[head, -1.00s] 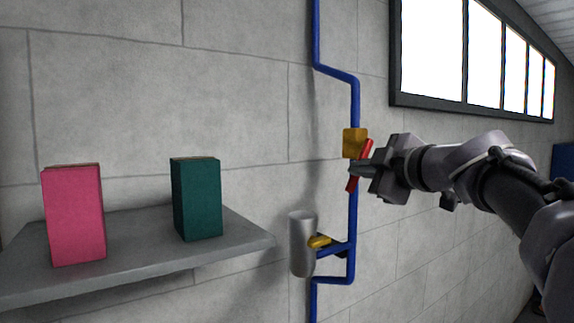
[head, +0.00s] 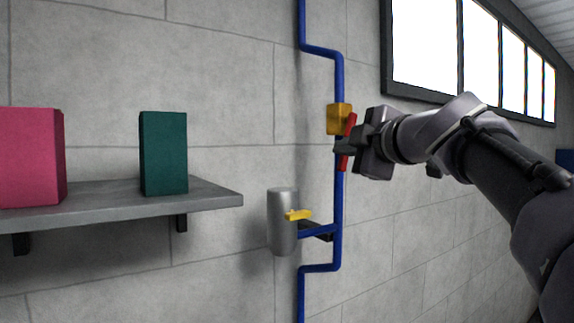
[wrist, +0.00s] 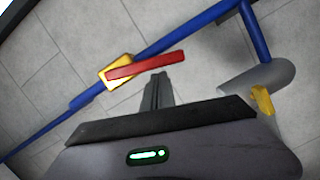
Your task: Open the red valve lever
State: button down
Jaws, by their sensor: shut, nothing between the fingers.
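The red valve lever (head: 350,124) is fixed to a yellow valve body (head: 339,118) on the blue wall pipe (head: 340,83). In the head view it hangs down from the body, slightly tilted. In the wrist view the lever (wrist: 145,65) lies at a small angle to the pipe. My gripper (head: 345,147) is shut and empty, with its tips at the lever's lower half in the head view. In the wrist view the closed fingers (wrist: 158,88) lie just below the lever; I cannot tell whether they touch it.
A grey cylinder (head: 281,225) with a yellow handle (head: 298,215) sits on the pipe's lower branch. A grey shelf (head: 100,212) at left holds a pink box (head: 30,155) and a green box (head: 163,153). The wall around the valve is clear.

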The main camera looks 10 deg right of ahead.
jog(key=shift+w+d+f+n+b, duration=0.4)
jog(key=shift+d+f+n+b, duration=0.3)
jog(key=shift+b, duration=1.75)
jog(key=shift+w+d, duration=0.1)
jog(key=shift+d, duration=0.2)
jog(key=shift+a, duration=0.1)
